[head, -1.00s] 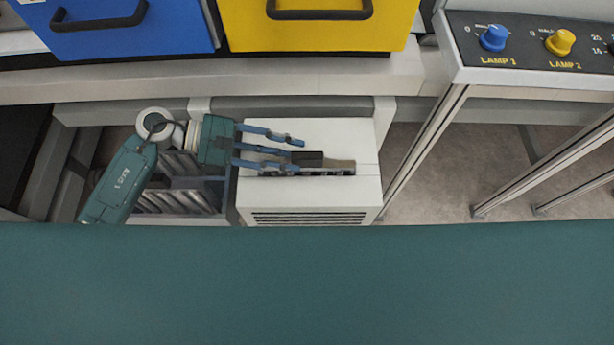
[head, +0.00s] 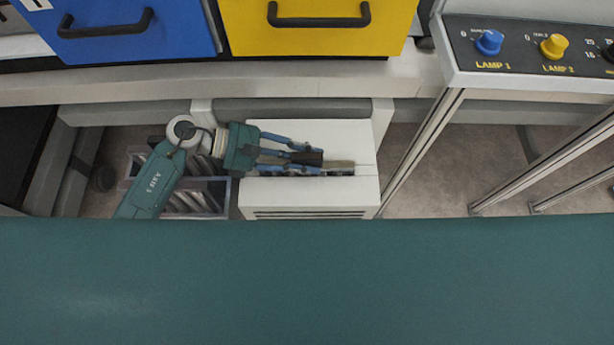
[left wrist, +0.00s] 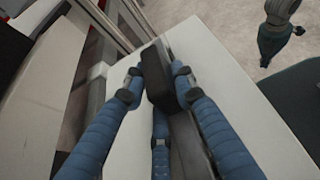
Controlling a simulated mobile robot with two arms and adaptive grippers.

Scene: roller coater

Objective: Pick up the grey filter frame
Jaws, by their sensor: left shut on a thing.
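The grey filter frame (head: 340,164) shows as a narrow strip on edge at the top of a white box (head: 345,135). A dark block (head: 308,158) like a handle stands on it. My left gripper (head: 318,160) comes in from the left and is shut on this dark block. In the left wrist view, the blue fingers (left wrist: 158,82) close on both sides of the dark block (left wrist: 156,72), and the grey strip runs behind and below it. How deep the frame sits in the box is hidden. My right gripper is not in view.
A crate (head: 226,197) with several grey slats stands on the floor left of the white box. Blue (head: 140,30) and yellow (head: 320,28) drawers with black handles are above. A lamp panel (head: 525,45) on metal legs stands at right. Floor between is clear.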

